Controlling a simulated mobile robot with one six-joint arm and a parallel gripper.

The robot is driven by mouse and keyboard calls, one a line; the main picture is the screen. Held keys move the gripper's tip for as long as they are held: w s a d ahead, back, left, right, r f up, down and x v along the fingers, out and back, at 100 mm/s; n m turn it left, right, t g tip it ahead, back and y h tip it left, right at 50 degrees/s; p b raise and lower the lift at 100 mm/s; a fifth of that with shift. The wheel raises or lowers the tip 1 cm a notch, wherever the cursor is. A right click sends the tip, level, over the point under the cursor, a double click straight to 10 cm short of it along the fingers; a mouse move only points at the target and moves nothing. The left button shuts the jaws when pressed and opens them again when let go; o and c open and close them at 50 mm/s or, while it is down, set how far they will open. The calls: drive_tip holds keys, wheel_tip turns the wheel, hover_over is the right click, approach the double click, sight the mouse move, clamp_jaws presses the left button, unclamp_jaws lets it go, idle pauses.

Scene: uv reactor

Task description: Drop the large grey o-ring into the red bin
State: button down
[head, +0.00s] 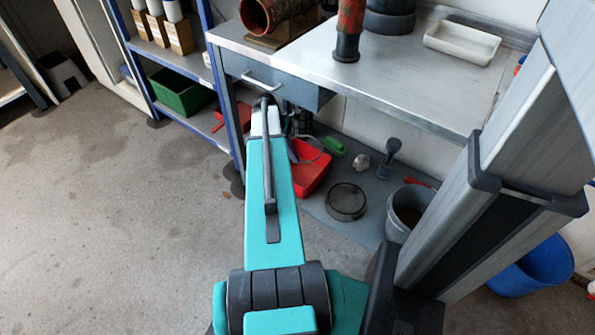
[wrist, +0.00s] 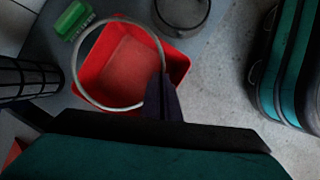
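The large grey o-ring (wrist: 76,65) is a thin pale ring. In the wrist view it hangs from the dark fingers of my gripper (wrist: 164,98), which look shut on its right side. The red bin (wrist: 178,66) is below the ring, open at the top, and its visible floor looks bare. From above, most of the ring overlaps the bin, with its left edge near or past the bin's rim. In the head view the red bin (head: 316,178) stands on the grey floor mat under the workbench, and my arm partly hides it and my gripper (head: 292,149).
A green brush (head: 333,145), a dark round sieve-like dish (head: 346,202) and a grey bucket (head: 408,212) are near the bin. The workbench (head: 400,90) overhangs this area. A blue-framed shelf (head: 222,90) stands to the left. Open floor lies at the front left.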

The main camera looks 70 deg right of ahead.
drive_tip(key=shift+f, duration=0.15)
drive_tip(key=shift+f+b, duration=2.85)
drive_tip(key=shift+b, duration=0.35)
drive_tip(key=c, duration=1.9)
unclamp_jaws()
drive_tip(key=shift+c, duration=0.2)
drive_tip(key=shift+r, duration=0.1)
drive_tip(key=p+v, duration=0.3)
drive_tip(key=v, duration=0.4)
drive_tip(key=shift+r, duration=0.15)
